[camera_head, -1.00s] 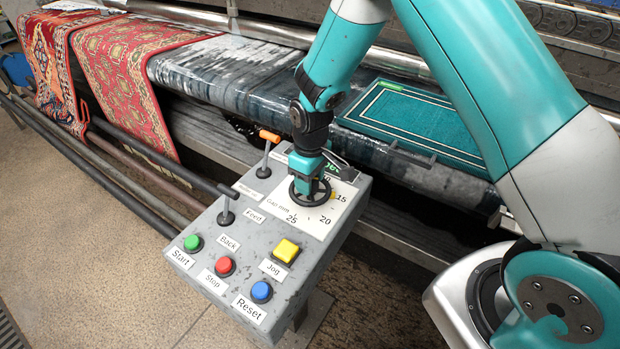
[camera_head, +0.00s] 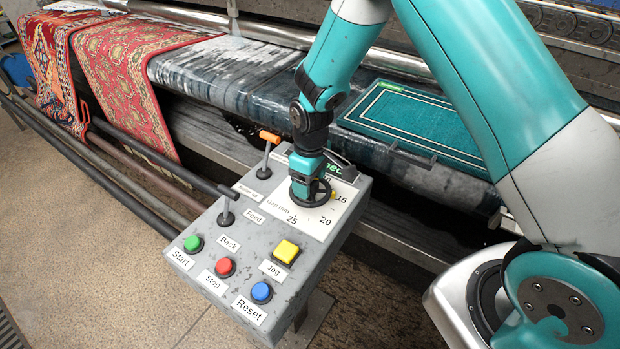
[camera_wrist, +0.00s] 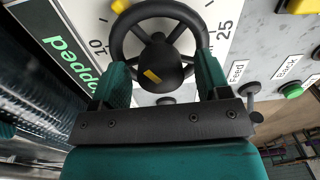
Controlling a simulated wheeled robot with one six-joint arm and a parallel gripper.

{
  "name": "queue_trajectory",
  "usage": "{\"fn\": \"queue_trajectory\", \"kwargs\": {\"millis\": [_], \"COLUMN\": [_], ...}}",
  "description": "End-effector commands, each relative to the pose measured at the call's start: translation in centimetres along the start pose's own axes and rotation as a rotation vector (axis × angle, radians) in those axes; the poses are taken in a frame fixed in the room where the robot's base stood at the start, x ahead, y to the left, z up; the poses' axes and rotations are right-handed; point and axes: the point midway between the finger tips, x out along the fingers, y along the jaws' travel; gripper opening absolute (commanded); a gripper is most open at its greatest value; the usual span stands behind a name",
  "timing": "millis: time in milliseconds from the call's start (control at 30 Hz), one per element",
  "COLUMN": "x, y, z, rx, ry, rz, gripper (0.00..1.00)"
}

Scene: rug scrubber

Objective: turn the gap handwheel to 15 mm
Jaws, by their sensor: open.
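The black gap handwheel (camera_head: 318,203) sits on the white dial plate of the grey control box. My gripper (camera_head: 303,187) is over it from above and hides part of its rim. In the wrist view, the wheel's hub with a yellow stripe (camera_wrist: 159,70) lies between the two open teal fingers (camera_wrist: 160,62). The fingers are at opposite sides of the rim; whether they touch it I cannot tell. A yellow pointer (camera_head: 334,194) shows at the wheel's edge near the 15 mark. It also shows at the wrist view's top (camera_wrist: 120,5).
Two levers stand left of the dial, one with an orange grip (camera_head: 269,136) and one black (camera_head: 226,216). The Start (camera_head: 193,243), Stop (camera_head: 224,266), Reset (camera_head: 261,291) and Jog (camera_head: 286,251) buttons lie nearer. A green-lettered display (camera_head: 332,162) is behind the wheel.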

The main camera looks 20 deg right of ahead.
Motion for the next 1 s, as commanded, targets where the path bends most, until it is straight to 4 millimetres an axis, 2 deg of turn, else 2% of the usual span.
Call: {"fn": "queue_trajectory", "kwargs": {"millis": [133, 267, 700, 833, 1000], "x": [-0.4, -2.1, -12.9, -15.3, -17.0], "y": [0.0, 0.0, 0.1, 0.0, 0.0], "z": [0.0, -0.1, -0.1, 0.0, 0.0], "rx": [0.000, 0.000, 0.000, 0.001, 0.001], "ry": [0.001, 0.003, 0.006, 0.003, 0.001], "rz": [0.000, 0.002, 0.003, 0.002, 0.001], "gripper": [0.70, 0.70, 0.70, 0.70, 0.70]}}
